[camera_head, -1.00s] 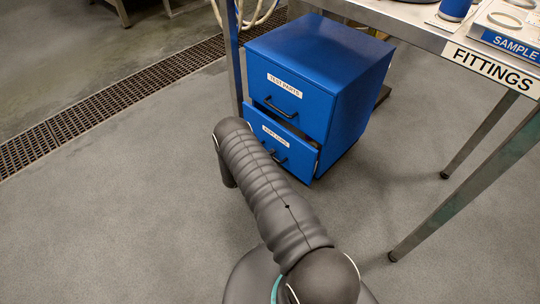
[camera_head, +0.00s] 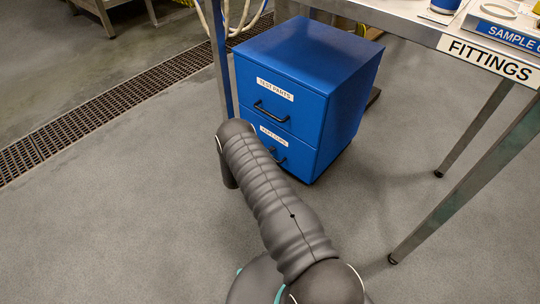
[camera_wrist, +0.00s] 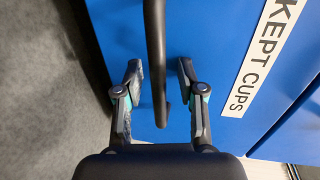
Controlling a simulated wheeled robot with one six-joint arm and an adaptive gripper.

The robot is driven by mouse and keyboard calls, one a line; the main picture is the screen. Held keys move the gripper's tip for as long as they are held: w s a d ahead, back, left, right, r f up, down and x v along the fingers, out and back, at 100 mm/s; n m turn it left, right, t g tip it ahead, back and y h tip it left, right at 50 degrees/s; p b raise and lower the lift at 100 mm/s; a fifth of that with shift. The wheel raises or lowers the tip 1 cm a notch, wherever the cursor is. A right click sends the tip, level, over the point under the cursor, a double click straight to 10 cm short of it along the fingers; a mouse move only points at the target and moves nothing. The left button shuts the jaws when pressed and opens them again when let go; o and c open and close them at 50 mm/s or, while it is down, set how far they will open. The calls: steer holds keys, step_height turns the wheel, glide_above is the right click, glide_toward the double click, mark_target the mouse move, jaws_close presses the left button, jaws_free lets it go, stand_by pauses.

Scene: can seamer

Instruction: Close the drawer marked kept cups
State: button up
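The blue cabinet (camera_head: 345,105) has two drawers. The upper drawer, marked TEST PARTS (camera_head: 274,90), is shut. The lower drawer, marked KEPT CUPS (camera_head: 272,135), looks flush with the cabinet front; its left part is hidden behind my arm. Its label (camera_wrist: 262,55) and dark bar handle (camera_wrist: 155,50) show in the wrist view. My gripper (camera_wrist: 160,70) is open at the drawer front, with one finger on each side of the handle and visible gaps to it. My gripper is hidden in the head view.
A metal table (camera_head: 405,18) with a FITTINGS sign (camera_head: 488,58) stands to the right, its legs (camera_head: 465,180) reaching the floor. A blue post (camera_head: 220,70) stands left of the cabinet. A floor drain grate (camera_head: 95,115) runs at left. Floor around is clear.

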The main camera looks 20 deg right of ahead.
steer(key=shift+a, duration=0.1)
steer(key=v, duration=1.2)
stand_by(0.4)
